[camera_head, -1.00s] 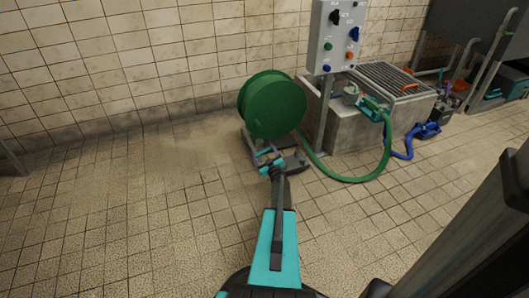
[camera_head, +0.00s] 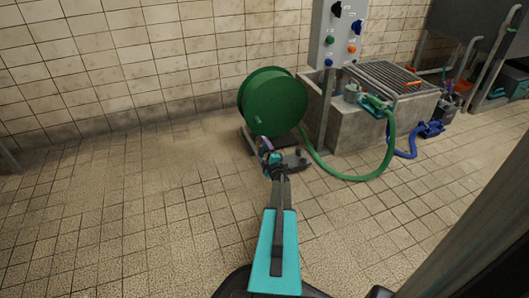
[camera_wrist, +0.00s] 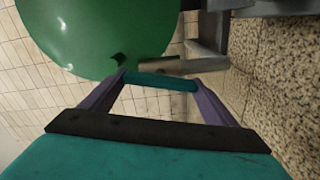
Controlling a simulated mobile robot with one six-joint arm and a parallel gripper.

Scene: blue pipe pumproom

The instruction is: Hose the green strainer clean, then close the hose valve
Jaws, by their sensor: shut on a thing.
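The green hose reel (camera_head: 272,101) stands on a dark base by the tiled wall. A green hose (camera_head: 388,150) loops from it across the floor to a green nozzle piece (camera_head: 376,103) on the concrete tub. My gripper (camera_head: 265,143) is at the reel's lower front.
The tub (camera_head: 352,130) carries a metal grate (camera_head: 395,75). A blue hose and fitting (camera_head: 430,129) lie at its right. The left floor is clear; a dark post blocks the lower right.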

